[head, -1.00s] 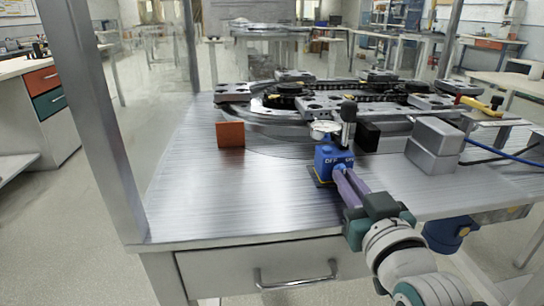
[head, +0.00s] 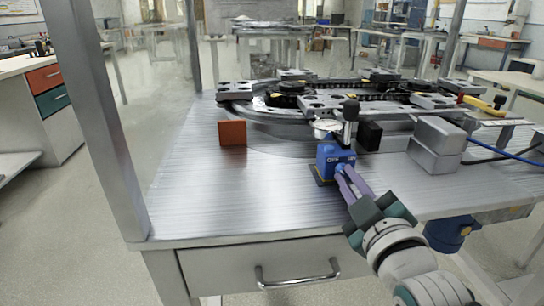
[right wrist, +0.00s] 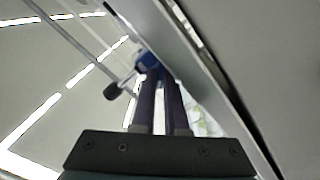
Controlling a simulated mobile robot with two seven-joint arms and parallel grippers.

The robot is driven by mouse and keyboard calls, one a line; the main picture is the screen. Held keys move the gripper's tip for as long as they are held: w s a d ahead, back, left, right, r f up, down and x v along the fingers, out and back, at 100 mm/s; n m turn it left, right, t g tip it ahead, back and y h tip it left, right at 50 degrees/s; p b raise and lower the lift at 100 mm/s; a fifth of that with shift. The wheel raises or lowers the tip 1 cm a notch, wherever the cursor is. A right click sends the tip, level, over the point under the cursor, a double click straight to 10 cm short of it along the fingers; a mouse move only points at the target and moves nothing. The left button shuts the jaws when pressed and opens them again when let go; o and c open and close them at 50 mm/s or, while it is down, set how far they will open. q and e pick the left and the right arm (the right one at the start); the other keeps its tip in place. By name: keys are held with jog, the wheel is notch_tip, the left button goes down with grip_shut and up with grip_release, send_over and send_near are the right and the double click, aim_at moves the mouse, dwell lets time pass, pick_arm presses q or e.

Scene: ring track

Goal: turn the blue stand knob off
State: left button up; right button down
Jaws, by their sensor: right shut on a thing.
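The blue stand (head: 328,158) sits on a dark base plate near the front of the metal table, with pale lettering on its front that is too small to read surely. A round dial gauge and a post with a black ball top (head: 351,107) rise above it. The small blue knob (head: 341,169) is on the stand's front. My right gripper (head: 345,174) reaches up from the lower right, its purple fingers shut on the knob. In the right wrist view the fingertips meet a blue part (right wrist: 147,60), largely hidden by them. My left gripper is not in view.
An orange block (head: 232,133) stands left of the stand. A black block (head: 370,136) and grey blocks (head: 436,145) stand to its right. The ring track (head: 260,113) lies behind. A metal table post (head: 97,120) rises at left. The front left tabletop is clear.

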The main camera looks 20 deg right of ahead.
jog(key=shift+r, duration=0.15)
dwell(0.3)
jog(key=c, duration=0.9)
grip_release()
jog(key=shift+c, duration=0.2)
jog(key=shift+s, duration=0.25)
jog(key=p+v, duration=0.4)
jog(key=v, duration=0.5)
jog(key=shift+s, duration=0.25)
